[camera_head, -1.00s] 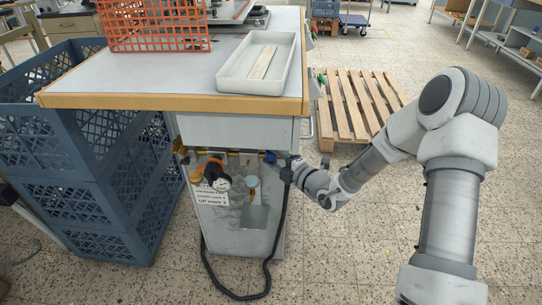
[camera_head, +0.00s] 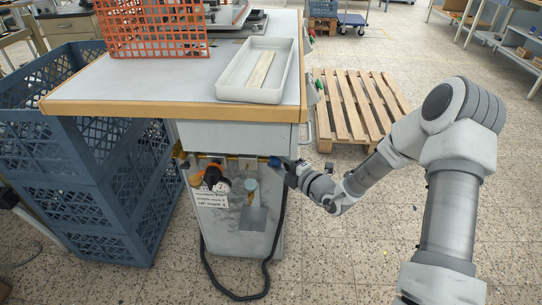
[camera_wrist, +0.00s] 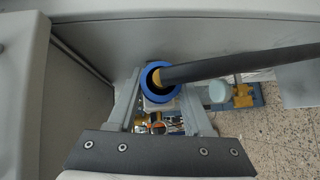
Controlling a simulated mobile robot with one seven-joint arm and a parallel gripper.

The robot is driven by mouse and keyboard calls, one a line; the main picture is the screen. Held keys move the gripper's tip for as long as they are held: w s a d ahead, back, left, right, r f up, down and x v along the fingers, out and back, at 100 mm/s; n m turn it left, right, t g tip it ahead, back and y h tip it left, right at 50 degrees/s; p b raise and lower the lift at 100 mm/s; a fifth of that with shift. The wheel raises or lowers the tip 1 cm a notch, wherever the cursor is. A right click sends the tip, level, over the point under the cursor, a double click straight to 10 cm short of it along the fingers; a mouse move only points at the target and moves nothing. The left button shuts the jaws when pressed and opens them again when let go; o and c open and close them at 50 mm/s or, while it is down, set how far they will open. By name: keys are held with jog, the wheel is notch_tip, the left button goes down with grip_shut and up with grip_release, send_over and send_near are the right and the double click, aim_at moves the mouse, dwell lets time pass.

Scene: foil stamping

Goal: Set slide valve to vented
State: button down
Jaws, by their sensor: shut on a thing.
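The slide valve appears to be the blue ring (camera_wrist: 147,92) in the wrist view, with brass inside it and a black hose across its opening. In the head view a small blue part (camera_head: 274,161) shows under the table's front right corner, left of my gripper (camera_head: 287,170). In the wrist view my gripper (camera_wrist: 161,112) has its two grey fingers on either side of the ring and a pale block below it. It is shut on the blue ring part. The valve's setting cannot be read; my wrist hides part of it.
A cabinet front with a white label (camera_head: 211,199) and knobs stands left of my gripper. The black hose (camera_head: 266,270) hangs down to the floor. Blue crates (camera_head: 110,205) are stacked at left, a pallet (camera_head: 350,105) lies behind right. A white tray (camera_head: 228,91) sits above.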

jog(key=shift+d, duration=0.25)
jog(key=c, duration=0.5)
grip_release()
jog(key=p+v, duration=0.4)
jog(key=v, duration=1.3)
jog(key=shift+s, duration=0.25)
jog(key=shift+r, duration=0.1)
